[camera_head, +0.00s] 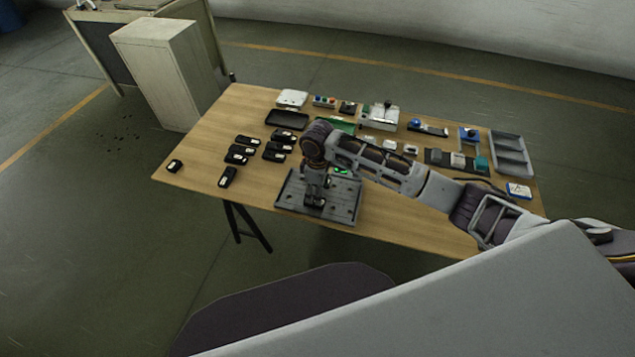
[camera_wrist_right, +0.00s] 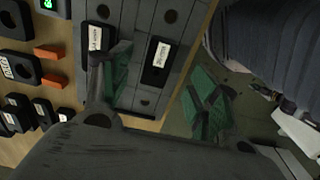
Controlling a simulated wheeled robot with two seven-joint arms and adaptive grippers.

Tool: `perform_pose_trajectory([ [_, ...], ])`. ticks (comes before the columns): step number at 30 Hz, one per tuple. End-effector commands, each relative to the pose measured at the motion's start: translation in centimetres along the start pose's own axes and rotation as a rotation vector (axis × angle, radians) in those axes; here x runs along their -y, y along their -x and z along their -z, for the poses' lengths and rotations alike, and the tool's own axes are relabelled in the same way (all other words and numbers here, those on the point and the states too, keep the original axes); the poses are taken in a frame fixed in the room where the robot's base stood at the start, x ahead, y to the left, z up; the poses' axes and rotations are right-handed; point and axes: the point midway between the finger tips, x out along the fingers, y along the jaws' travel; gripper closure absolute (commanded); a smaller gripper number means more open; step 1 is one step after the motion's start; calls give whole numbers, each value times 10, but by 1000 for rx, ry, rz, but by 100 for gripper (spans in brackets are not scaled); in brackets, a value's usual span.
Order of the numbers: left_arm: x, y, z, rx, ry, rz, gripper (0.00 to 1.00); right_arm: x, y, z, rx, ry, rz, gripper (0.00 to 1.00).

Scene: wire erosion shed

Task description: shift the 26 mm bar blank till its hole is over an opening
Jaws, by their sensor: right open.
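My right gripper (camera_head: 315,200) points down over a grey slotted plate (camera_head: 346,214) at the table's front edge. In the right wrist view its two green-padded fingers (camera_wrist_right: 160,85) stand apart, with nothing seen gripped. Two black blanks with white labels lie on the plate there. One blank (camera_wrist_right: 157,62) shows between the fingers; the other (camera_wrist_right: 95,37) is partly hidden by the left finger. The labels are too small to read surely, so I cannot tell which is the 26 mm bar blank. Round dark openings show in the plate (camera_wrist_right: 182,24). My left gripper is out of view.
Several black labelled blocks (camera_head: 240,150) stand on the table left of the plate. A black tray (camera_head: 286,119), a grey divided bin (camera_head: 511,150) and small tools lie behind and right. Orange pieces (camera_wrist_right: 48,51) lie beside the plate.

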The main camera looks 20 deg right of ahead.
Motion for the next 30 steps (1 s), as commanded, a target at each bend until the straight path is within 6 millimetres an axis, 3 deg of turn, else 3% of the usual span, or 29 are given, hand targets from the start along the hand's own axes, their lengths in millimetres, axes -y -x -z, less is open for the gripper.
perform_pose_trajectory([
  [15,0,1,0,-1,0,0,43,0,-54,0,2,0,0,39],
  [28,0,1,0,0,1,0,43,0,-59,0,1,0,-1,39],
  [30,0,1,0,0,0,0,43,0,-59,0,1,0,-1,47],
])
